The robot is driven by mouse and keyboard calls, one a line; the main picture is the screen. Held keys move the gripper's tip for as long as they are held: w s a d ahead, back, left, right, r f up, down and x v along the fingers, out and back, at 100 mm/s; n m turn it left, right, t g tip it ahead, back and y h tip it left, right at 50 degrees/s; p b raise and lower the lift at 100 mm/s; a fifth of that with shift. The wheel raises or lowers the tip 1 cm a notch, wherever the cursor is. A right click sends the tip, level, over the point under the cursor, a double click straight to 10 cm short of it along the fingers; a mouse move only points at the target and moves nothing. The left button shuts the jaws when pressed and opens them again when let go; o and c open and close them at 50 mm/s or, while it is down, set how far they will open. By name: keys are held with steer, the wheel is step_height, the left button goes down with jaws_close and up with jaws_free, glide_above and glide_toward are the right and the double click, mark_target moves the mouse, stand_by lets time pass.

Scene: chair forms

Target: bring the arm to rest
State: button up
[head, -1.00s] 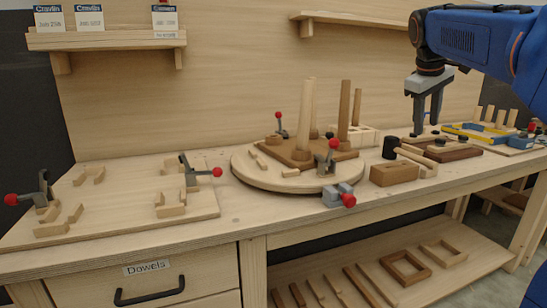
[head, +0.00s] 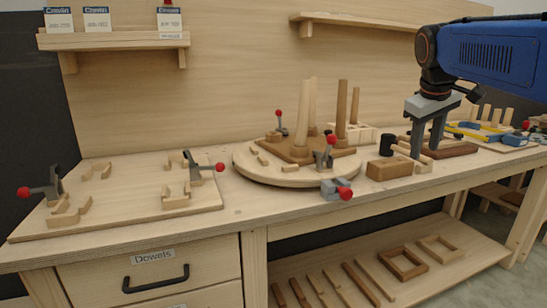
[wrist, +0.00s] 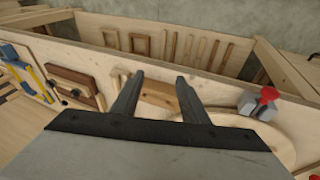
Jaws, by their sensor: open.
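My blue arm (head: 495,55) reaches in from the right edge in the head view. My gripper (head: 425,152) points down over the right half of the workbench, its grey fingers apart and nothing between them. The exact height of the fingertips above the bench is hard to tell.
The turntable carries upright dowels and a red-knobbed clamp (head: 325,155). A grey vise with a red knob (head: 339,190) sits at its front edge. A board with clamps (head: 120,208) lies at left. Blue and yellow items (head: 490,133) stand at far right. Wooden frames lie on the lower shelf (head: 340,285).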

steer(key=s+a+f+m+y, duration=0.1)
steer(key=s+a+f, duration=0.2)
steer(key=s+f, duration=0.6)
steer(key=s+a+f+m, duration=0.1)
steer(key=s+a+f, duration=0.2)
steer(key=s+f, duration=0.6)
steer(key=s+a+f+m+y, duration=0.1)
steer(key=s+a+f, duration=0.2)
steer(key=s+f, duration=0.6)
steer(key=shift+a+f+m+t+y, duration=0.2)
steer(key=shift+a+m+t+y, duration=0.1)
steer(key=shift+a+t, duration=0.1)
